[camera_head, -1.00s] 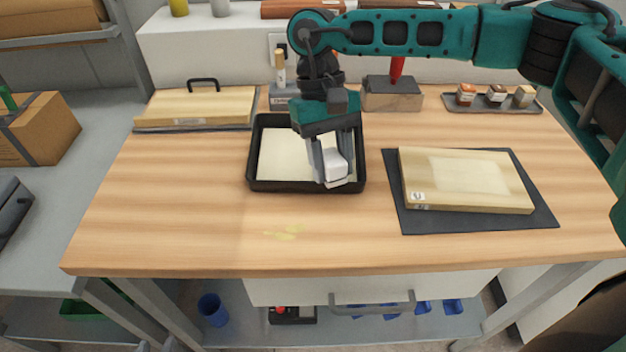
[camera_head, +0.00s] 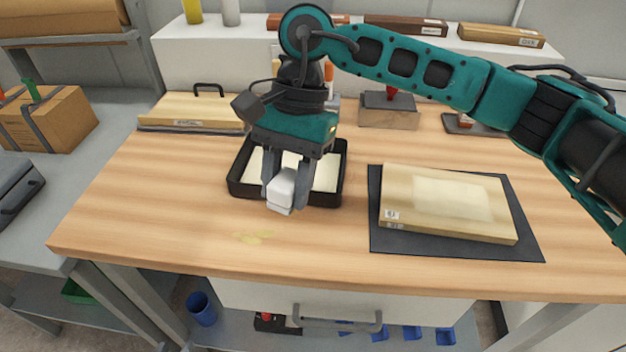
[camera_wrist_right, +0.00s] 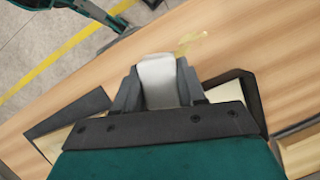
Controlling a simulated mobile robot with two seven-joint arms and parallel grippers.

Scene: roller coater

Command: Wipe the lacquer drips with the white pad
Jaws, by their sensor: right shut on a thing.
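The lacquer drips (camera_head: 253,237) are a pale yellow smear on the wooden bench top, in front of the black tray. They also show in the wrist view (camera_wrist_right: 191,41), just beyond the pad. My right gripper (camera_head: 286,187) is shut on the white pad (camera_head: 281,194). The pad is a small white block between the fingers, and it also shows in the wrist view (camera_wrist_right: 158,80). The gripper hangs over the tray's front edge, behind and slightly right of the drips. The pad appears above the bench, apart from the drips. My left gripper is not in view.
The black tray (camera_head: 236,190) with a pale liner stands behind the drips. A wooden panel (camera_head: 450,205) lies on a dark mat (camera_head: 400,243) to the right. Another panel (camera_head: 195,108) lies at the back left. The bench around the drips is clear.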

